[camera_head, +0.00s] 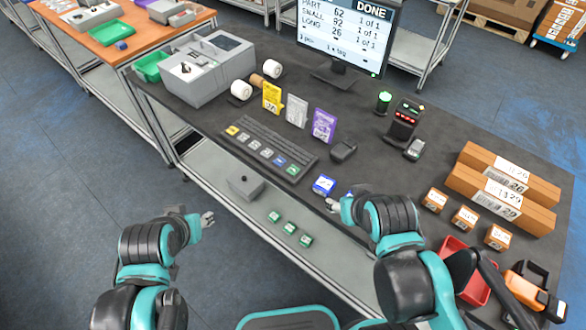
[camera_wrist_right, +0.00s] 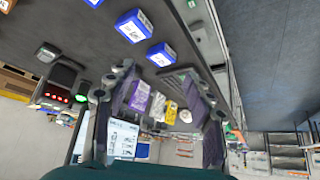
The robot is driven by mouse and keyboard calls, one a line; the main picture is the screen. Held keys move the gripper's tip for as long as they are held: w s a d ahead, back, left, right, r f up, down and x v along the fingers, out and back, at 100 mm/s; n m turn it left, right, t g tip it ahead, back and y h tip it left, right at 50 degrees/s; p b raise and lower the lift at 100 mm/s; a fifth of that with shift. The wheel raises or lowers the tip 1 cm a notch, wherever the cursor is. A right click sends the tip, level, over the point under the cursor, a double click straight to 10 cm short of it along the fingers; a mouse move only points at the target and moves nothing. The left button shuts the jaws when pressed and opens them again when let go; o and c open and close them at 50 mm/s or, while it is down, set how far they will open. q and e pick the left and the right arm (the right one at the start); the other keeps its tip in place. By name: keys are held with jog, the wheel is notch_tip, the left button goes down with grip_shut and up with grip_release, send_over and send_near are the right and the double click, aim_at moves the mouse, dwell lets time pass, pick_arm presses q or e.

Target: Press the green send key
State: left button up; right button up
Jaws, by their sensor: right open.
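A long dark keyboard (camera_head: 262,141) lies near the front edge of the table. The green key (camera_head: 292,170) is at the right end of its front row of coloured keys, next to a blue key (camera_head: 280,161). My right gripper (camera_head: 333,203) is at the table's front edge, right of the green key and apart from it, near a blue-and-white box (camera_head: 323,185). In the right wrist view the gripper (camera_wrist_right: 160,105) is open, with nothing seen held between its fingers. My left gripper (camera_head: 207,219) is off the table's front edge, left of the grey box below; its fingers are too small to judge.
A monitor (camera_head: 345,35) reads DONE. Yellow, white and purple packets stand behind the keyboard, and a dark mouse-like device (camera_head: 343,151) lies right of it. A scanner stand (camera_head: 404,120), cartons (camera_head: 505,175) and a red bin (camera_head: 462,270) are farther right. Small green boxes lie on the lower shelf.

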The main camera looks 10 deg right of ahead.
grip_shut()
dwell(1.1)
